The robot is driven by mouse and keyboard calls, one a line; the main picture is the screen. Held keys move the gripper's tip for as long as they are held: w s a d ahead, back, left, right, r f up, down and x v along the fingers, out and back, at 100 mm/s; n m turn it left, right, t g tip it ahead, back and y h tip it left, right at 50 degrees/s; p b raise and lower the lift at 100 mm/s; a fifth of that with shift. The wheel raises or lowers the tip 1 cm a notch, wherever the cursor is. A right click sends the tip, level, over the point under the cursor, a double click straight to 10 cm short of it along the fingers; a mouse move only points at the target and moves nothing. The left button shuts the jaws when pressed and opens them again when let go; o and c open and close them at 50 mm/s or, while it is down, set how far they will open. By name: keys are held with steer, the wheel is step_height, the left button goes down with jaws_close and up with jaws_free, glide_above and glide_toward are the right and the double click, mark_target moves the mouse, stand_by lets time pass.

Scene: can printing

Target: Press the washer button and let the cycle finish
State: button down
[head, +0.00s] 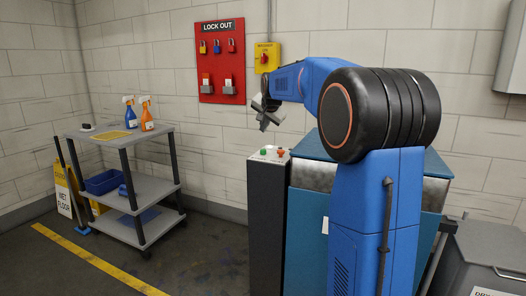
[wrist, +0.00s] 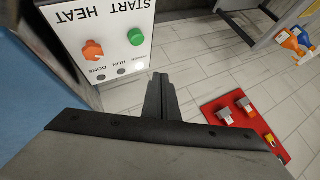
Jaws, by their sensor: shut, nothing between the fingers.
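The washer is a teal machine (head: 312,216) beside a dark control post (head: 265,222). The green START button (head: 264,152) and an orange-red HEAT knob (head: 280,153) sit on the post's light top panel. In the wrist view the panel (wrist: 70,17) is upside down, with the green button (wrist: 136,37), the orange knob (wrist: 93,50) and lamps marked RUN (wrist: 122,70) and DONE (wrist: 101,77), both looking dark. My gripper (head: 266,112) is above the post, apart from the button. In the wrist view its fingers (wrist: 158,80) are shut and empty.
A grey cart (head: 118,136) with two spray bottles stands at the left, near a wet floor sign (head: 64,190). A red lock-out board (head: 220,62) and a yellow box (head: 267,57) hang on the wall behind my gripper. A grey bin (head: 485,255) stands at the right.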

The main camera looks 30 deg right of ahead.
glide_above(264, 151)
steer(key=shift+f, duration=2.9)
steer(key=shift+f, duration=1.3)
stand_by(0.9)
steer(key=shift+r, duration=1.3)
steer(key=shift+r, duration=2.5)
